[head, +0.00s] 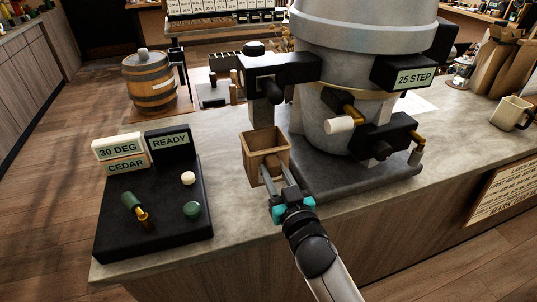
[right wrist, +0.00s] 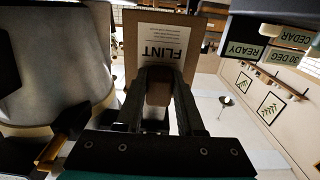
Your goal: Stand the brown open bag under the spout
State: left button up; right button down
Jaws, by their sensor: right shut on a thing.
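The brown open bag (head: 265,146) is a small square box shape, upright with its open top facing up. My right gripper (head: 279,180) is shut on its front side. In the right wrist view the bag (right wrist: 150,28) shows a pale label reading FLINT upside down, between and beyond the fingers (right wrist: 158,88). The dark spout (head: 272,92) hangs from a black arm on the big grey hopper (head: 345,75), just above and slightly behind the bag's mouth. I cannot tell whether the bag's bottom touches the counter. My left gripper is not in view.
A dark panel (head: 155,222) with signs READY, 30 DEG and CEDAR stands left of the bag. The hopper's grey base (head: 350,180) is close on the right. A small barrel (head: 150,85) and a mug (head: 511,113) stand farther off. The counter's front edge is near.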

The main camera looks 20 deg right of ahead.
jog(key=shift+w+r, duration=0.15)
jog(key=shift+w, duration=0.65)
jog(key=shift+w+r, duration=0.1)
jog(key=shift+w, duration=0.65)
jog(key=shift+p, duration=0.3)
notch_tip(320, 180, down, 6)
jog(key=b, duration=0.5)
jog(key=shift+f+b, duration=0.3)
jog(key=shift+f, duration=0.15)
jog(key=shift+c, duration=2.2)
grip_release()
jog(key=shift+s, duration=0.2)
jog(key=s+p, duration=0.1)
jog(key=s, duration=1.4)
jog(key=shift+d, duration=0.3)
